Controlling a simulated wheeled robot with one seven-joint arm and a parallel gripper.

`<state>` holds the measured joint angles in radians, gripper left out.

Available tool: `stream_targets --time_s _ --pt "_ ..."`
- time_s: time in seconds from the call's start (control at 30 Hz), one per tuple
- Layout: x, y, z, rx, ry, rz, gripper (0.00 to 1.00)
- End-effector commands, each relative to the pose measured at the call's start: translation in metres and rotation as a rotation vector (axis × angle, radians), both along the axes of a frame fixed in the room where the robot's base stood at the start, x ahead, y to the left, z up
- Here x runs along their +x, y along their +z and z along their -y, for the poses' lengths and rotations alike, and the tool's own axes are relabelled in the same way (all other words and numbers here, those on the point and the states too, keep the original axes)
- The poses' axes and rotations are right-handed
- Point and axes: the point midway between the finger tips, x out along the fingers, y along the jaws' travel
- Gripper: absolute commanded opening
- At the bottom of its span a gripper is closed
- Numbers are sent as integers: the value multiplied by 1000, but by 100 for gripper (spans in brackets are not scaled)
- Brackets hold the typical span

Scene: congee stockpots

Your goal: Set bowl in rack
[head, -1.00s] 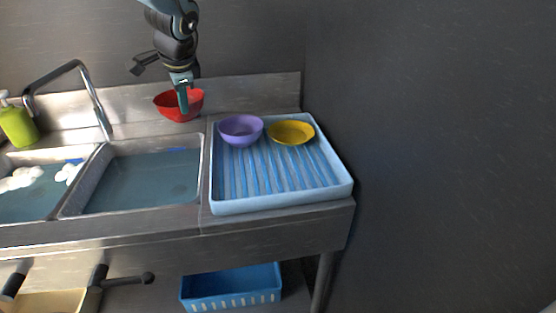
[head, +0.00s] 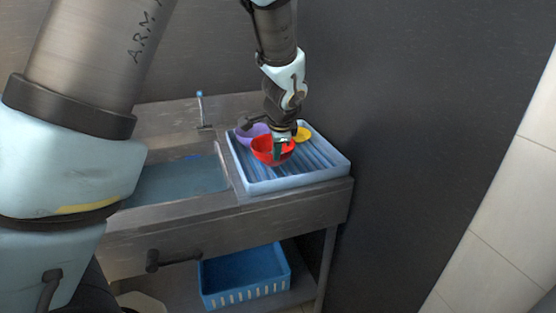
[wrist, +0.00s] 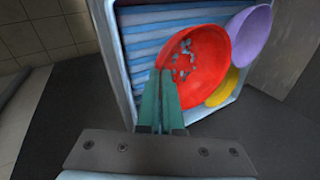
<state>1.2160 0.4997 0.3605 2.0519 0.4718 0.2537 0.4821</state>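The red bowl (head: 268,150) is at my gripper (head: 284,147), over the left part of the light blue rack (head: 300,181). In the wrist view, the red bowl (wrist: 208,62) has small grey flecks inside, and my gripper's green fingers (wrist: 160,100) are close together at its near rim. They appear shut on that rim. The bowl looks held above the ribbed rack floor; any contact is hidden. The purple bowl (head: 247,133) and yellow bowl (head: 303,134) stand at the rack's back, partly behind the red bowl and gripper.
The steel sink basin (head: 185,178) with water lies left of the rack. A dark wall (head: 420,120) stands close on the right. A blue basket (head: 245,278) sits on the shelf below. The rack's front and right ribs are clear.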

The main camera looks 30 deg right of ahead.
Motion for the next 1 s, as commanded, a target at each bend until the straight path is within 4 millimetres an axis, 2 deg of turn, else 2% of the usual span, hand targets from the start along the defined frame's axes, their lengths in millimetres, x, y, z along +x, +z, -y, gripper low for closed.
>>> stream_targets --time_s 0.1,0.2,0.63,0.7,0.9,1.0 --pt "-1 -18 -1 6 -2 -2 0" --pt "0 -28 -1 4 0 -1 0" --pt "0 -36 0 0 -1 0 0" --pt "0 -34 0 1 -1 -1 11" --pt "0 -34 0 1 -1 -1 33" --pt "0 -34 0 2 0 -1 33"
